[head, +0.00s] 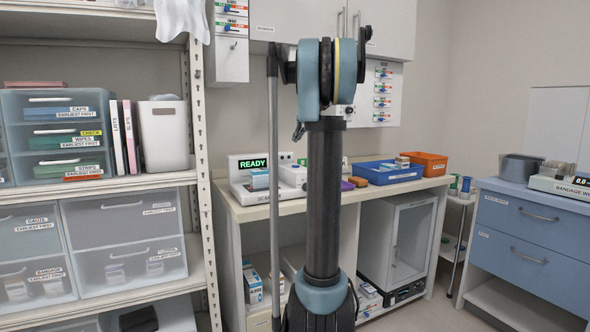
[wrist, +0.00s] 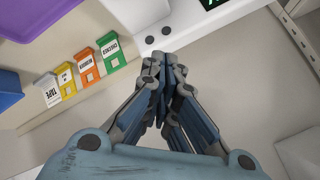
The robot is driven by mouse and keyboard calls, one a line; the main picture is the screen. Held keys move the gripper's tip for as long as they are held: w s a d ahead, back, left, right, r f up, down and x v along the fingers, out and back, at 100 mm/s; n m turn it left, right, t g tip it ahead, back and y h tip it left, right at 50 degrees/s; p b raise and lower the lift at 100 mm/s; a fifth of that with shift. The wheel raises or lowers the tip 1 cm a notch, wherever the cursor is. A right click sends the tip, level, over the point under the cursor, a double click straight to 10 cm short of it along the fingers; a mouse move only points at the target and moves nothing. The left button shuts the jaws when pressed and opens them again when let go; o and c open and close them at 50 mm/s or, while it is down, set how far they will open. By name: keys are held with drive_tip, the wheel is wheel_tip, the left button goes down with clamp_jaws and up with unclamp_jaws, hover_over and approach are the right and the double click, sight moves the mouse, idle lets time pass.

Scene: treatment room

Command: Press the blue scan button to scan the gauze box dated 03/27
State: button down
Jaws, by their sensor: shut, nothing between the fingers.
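The scanner (head: 237,188) stands on the counter in the head view, with a green READY display (head: 252,162). In the wrist view, the white edge of the scanner (wrist: 185,22) shows at the top, with small dark round spots and a corner of the display (wrist: 212,3). My gripper (wrist: 162,57) is shut and empty, its fingertips pointing at that edge; contact cannot be told. I cannot make out the blue scan button. My arm hides part of the counter in the head view.
A blue tray (head: 388,176) and an orange bin (head: 427,163) stand on the counter to the right. A shelf with drawers (head: 120,235) stands at left, a blue cabinet (head: 533,230) at right.

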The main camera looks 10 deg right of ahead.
drive_tip(key=shift+f, duration=0.1)
drive_tip(key=shift+f, duration=4.35)
drive_tip(key=shift+f, duration=0.35)
drive_tip(key=shift+f, duration=0.4)
drive_tip(key=shift+r, duration=0.85)
drive_tip(key=shift+r, duration=2.5)
